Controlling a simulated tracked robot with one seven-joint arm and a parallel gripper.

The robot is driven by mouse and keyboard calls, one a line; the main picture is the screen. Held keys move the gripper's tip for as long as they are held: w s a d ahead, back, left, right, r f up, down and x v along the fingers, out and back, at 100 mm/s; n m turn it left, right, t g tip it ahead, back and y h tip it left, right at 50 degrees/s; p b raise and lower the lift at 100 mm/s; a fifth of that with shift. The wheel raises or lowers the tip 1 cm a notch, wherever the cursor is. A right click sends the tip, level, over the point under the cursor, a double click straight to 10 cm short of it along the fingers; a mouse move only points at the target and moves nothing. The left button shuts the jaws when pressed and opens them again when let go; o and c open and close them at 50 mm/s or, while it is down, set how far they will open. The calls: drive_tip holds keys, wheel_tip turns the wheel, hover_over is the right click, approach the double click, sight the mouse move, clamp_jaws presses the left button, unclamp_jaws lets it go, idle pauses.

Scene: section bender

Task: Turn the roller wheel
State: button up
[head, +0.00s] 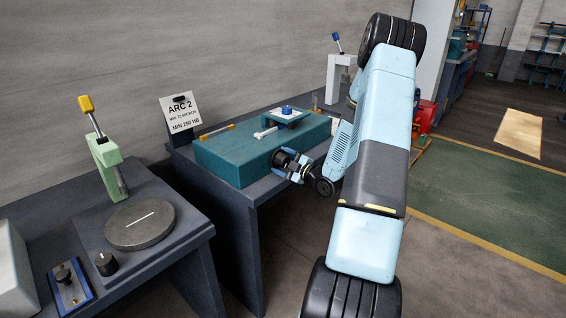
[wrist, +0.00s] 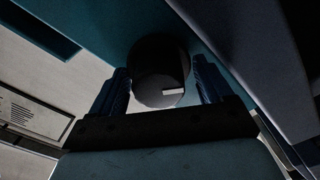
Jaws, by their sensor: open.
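A dark round wheel (wrist: 160,72) with a short white mark on its face stands out from the front of a teal machine body (head: 232,160). I take it for the roller wheel. In the head view the wheel (head: 281,158) is partly hidden by my gripper (head: 294,166). In the wrist view my gripper (wrist: 164,84) is open, with one blue finger on each side of the wheel. I cannot tell whether the fingers touch it.
A sign reading ARC 2 (head: 181,112) stands behind the teal body. A blue knob (head: 287,109) and small pale parts sit on its top. On the left bench are a round grey plate (head: 139,225) and a green lever stand (head: 106,165). Open floor lies to the right.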

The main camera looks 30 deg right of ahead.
drive_tip(key=c, duration=1)
drive_tip(key=shift+c, duration=0.2)
drive_tip(key=shift+m, duration=0.3)
drive_tip(key=m, duration=1.4)
drive_tip(key=shift+d, duration=0.2)
drive_tip(key=m, duration=0.5)
drive_tip(key=shift+d+m, duration=0.1)
drive_tip(key=shift+m, duration=0.2)
